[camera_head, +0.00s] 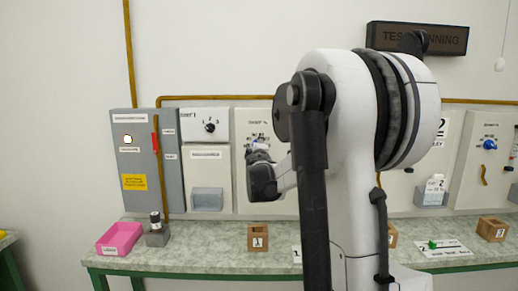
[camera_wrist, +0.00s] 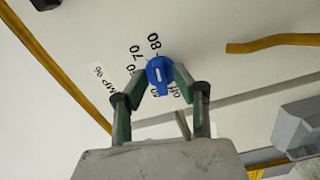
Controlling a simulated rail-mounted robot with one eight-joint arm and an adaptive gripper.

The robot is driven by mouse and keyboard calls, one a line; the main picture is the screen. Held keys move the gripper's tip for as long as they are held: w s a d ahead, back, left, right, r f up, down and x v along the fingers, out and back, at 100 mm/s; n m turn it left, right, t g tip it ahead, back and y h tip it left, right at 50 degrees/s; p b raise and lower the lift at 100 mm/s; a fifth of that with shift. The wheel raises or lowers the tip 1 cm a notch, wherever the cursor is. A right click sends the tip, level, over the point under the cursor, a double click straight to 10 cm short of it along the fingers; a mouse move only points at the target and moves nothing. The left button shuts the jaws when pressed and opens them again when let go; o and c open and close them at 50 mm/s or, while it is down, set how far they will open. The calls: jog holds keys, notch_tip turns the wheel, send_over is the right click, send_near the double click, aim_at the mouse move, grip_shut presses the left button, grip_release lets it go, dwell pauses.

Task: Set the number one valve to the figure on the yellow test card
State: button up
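The blue valve knob (camera_wrist: 160,76) is on a pale panel in the wrist view. It has a short white mark, nearly upright in the picture; its exact reading is unclear. Printed figures 70 and 80 show above it, and "off" below right; other figures are partly hidden. My gripper (camera_wrist: 161,72) has its two green fingers at either side of the knob, with no clear gap. In the head view my gripper (camera_head: 256,150) is at the panel left of my arm, mostly hiding the knob. The yellow test card (camera_head: 134,182) is on the grey cabinet at left; its writing is too small to read.
The bench (camera_head: 205,240) carries a pink tray (camera_head: 120,238), a wooden block marked 1 (camera_head: 258,238) and a card with a green piece (camera_head: 445,249). Another blue knob (camera_head: 489,144) is on the right panel. A yellow handle (camera_wrist: 270,43) and grey holder (camera_wrist: 300,130) are near my gripper.

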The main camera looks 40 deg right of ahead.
jog(key=v, duration=1.2)
jog(key=shift+a, duration=0.1)
dwell(0.5)
jog(key=s+a+f+m+g+y, duration=0.2)
jog(key=s+a+f+y, duration=0.2)
jog(key=s+a, duration=0.5)
jog(key=s+a+f+m+g+y, duration=0.2)
jog(key=s+a+f, duration=0.5)
jog(key=a, duration=0.8)
jog(key=s+a+f+m+g+y, duration=0.2)
jog(key=s+a+f+y, duration=0.3)
jog(key=s+a, duration=0.6)
jog(key=shift+a+f+m+g+y, duration=0.3)
jog(key=shift+a+f+m+y, duration=0.15)
jog(key=shift+a+m, duration=0.5)
